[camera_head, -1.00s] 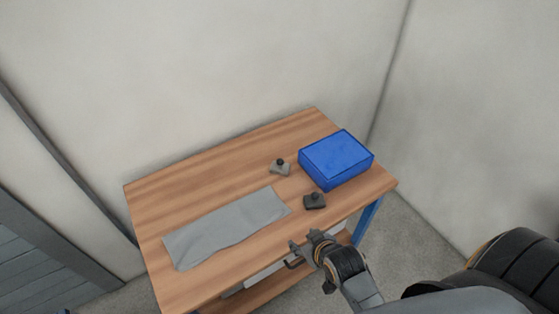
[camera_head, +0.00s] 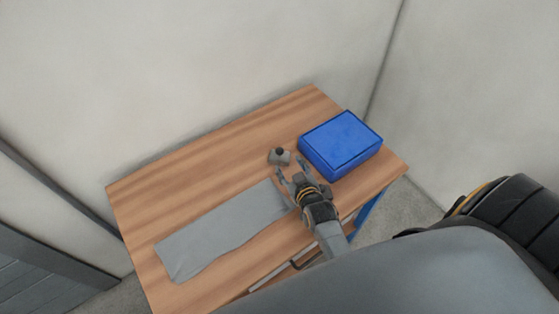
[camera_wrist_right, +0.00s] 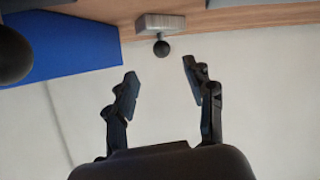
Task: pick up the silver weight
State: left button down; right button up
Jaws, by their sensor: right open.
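The silver weight (camera_head: 273,158), a small light-grey block with a dark knob, stands on the wooden table. It also shows in the right wrist view (camera_wrist_right: 158,21), with its round knob facing my fingers. My right gripper (camera_head: 290,169) is open and empty, just on the near side of the weight. In the right wrist view its two fingers (camera_wrist_right: 158,77) are spread, with the knob between their lines and a little beyond the tips. I cannot tell the exact gap. My left gripper is not in view.
A blue box (camera_head: 341,143) stands right of the weight, near my right gripper. A grey cloth (camera_head: 222,231) lies along the table's (camera_head: 180,187) front left. A dark knob (camera_wrist_right: 12,55) shows at the wrist view's left edge. The back left of the table is clear.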

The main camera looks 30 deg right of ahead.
aim_at(281, 153)
jog(key=b+x, duration=0.1)
jog(key=x, duration=0.2)
jog(key=shift+w+f, duration=0.15)
jog(key=shift+f, duration=0.15)
jog(key=shift+w+d+f+b, duration=0.1)
jog(key=shift+w+f+b, duration=0.1)
jog(key=shift+w+b, duration=0.4)
jog(key=b+x, duration=0.4)
jog(key=shift+f, duration=0.1)
jog(key=shift+w, duration=0.1)
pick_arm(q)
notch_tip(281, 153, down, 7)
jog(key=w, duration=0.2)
pick_arm(e)
jog(key=shift+r, duration=0.2)
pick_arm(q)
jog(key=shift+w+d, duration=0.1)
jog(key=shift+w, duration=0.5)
pick_arm(e)
grip_shut()
jog(key=shift+r, duration=0.1)
